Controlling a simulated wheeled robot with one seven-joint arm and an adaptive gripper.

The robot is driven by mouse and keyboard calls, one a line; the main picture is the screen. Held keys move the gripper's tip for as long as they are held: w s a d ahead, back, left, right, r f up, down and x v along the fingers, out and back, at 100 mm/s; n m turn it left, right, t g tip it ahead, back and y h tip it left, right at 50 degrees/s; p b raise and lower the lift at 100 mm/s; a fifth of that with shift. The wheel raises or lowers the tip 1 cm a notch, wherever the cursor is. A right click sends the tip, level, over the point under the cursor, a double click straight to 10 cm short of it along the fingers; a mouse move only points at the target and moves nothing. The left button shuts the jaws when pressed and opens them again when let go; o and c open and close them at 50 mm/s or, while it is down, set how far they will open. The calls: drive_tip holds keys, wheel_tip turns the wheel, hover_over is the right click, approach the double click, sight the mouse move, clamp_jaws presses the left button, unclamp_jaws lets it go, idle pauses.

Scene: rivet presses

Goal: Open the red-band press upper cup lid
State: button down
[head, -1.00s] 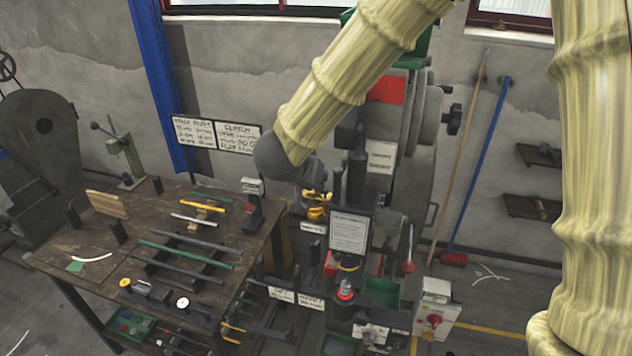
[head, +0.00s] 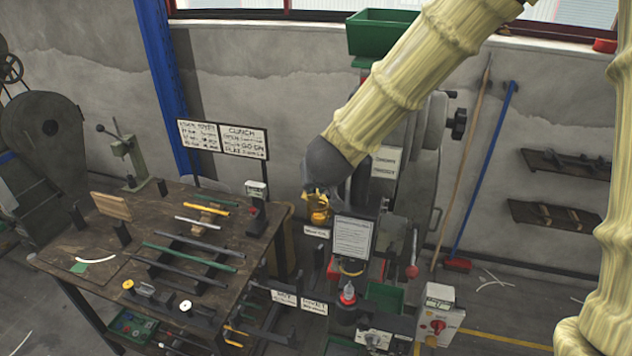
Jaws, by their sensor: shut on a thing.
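A workbench (head: 95,243) with rods and tools fills the left. A posted sheet (head: 353,237) stands close right of the cup. A green bin (head: 384,33) sits above my arm. A control box (head: 437,315) stands at lower right. Open floor lies right of the press.

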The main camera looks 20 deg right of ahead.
idle(0.3)
drive_tip(key=c, duration=1.4)
unclamp_jaws()
drive_tip(key=shift+r, duration=0.1)
drive_tip(key=v, duration=1.2)
